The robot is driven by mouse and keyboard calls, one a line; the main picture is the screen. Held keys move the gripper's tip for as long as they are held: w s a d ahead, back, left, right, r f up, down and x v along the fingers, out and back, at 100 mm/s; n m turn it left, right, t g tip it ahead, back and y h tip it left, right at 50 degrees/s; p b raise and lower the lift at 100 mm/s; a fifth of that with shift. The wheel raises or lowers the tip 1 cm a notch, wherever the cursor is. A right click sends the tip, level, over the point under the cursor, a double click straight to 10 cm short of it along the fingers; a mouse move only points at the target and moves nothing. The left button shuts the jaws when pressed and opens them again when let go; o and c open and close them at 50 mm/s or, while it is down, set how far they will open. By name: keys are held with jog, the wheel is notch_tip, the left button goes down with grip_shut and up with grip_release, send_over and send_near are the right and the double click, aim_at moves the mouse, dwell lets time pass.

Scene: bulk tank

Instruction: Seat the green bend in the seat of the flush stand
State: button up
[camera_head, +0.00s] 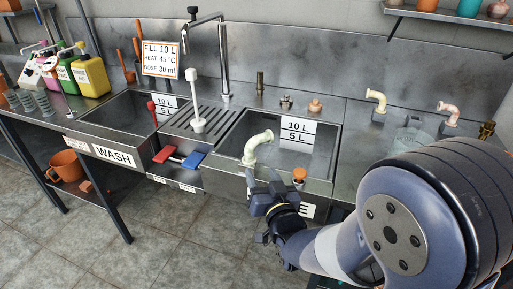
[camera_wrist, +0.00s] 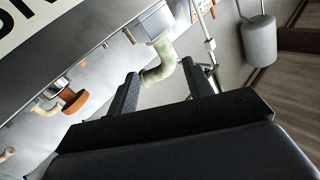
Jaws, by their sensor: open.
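The pale green bend (camera_head: 262,140) stands at the front rim of the right-hand sink, its curved end up and turned right. In the wrist view the bend (camera_wrist: 162,58) lies between the two fingers of my gripper (camera_wrist: 160,70), one finger on each side. My gripper (camera_head: 262,184) is open, just below and in front of the bend in the head view. I cannot tell whether either finger touches it. A cream bend (camera_head: 376,96) and a pinkish bend (camera_head: 449,111) stand on grey blocks at the back right. I cannot tell which fitting is the flush stand.
A white-handled brush (camera_head: 197,110) stands on the drainer. My arm covers much of the right counter.

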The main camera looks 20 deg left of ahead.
aim_at(251, 157)
jog(key=x, duration=0.4)
jog(key=shift+w+a, duration=0.1)
jog(key=shift+w, duration=0.1)
jog(key=shift+a+p+x, duration=0.25)
jog(key=shift+p+x, duration=0.5)
jog(key=shift+x, duration=1.9)
jog(key=shift+s, duration=0.15)
jog(key=shift+c, duration=0.5)
grip_shut()
